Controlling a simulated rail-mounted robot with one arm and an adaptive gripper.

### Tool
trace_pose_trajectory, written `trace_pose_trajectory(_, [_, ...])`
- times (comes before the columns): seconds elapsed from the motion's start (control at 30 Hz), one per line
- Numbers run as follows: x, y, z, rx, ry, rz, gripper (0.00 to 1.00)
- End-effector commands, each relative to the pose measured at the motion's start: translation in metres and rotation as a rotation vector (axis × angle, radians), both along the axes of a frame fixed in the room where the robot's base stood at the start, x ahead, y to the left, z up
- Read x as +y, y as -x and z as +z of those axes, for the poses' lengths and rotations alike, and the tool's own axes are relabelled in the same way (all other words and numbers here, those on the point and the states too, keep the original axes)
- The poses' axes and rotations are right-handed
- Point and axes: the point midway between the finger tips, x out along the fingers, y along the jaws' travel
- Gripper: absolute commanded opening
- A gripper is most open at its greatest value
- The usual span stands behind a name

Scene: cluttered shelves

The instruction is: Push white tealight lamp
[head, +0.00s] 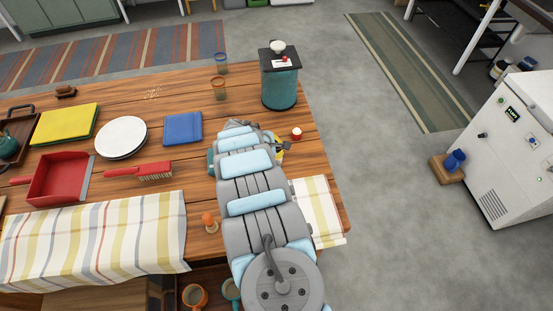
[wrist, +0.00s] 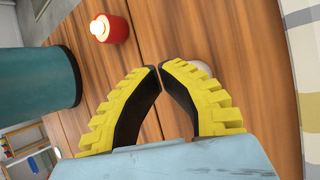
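In the wrist view, a small rounded white thing (wrist: 203,67), which looks like the white tealight lamp, shows just beyond the right finger. The finger hides most of it, and I cannot tell whether they touch. My gripper (wrist: 159,67) has yellow ribbed fingers with black inner pads. Its tips come together with almost no gap, and nothing shows held between them. In the head view my arm covers most of the gripper; only a bit of yellow shows. I cannot make out the white lamp there.
A red tealight lamp (wrist: 110,28) with a bright top stands nearby; it also shows in the head view (head: 297,134). A teal canister (head: 280,86) stands behind it. A checked cloth (head: 317,208) lies at the table's right edge. Bare wood surrounds the fingertips.

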Motion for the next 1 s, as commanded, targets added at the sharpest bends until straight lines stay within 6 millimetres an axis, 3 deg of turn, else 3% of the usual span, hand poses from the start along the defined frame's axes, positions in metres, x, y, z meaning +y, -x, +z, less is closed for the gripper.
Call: trace_pose_trajectory(1.0, [0.0, 0.001, 0.015, 0.001, 0.0, 0.0, 0.0])
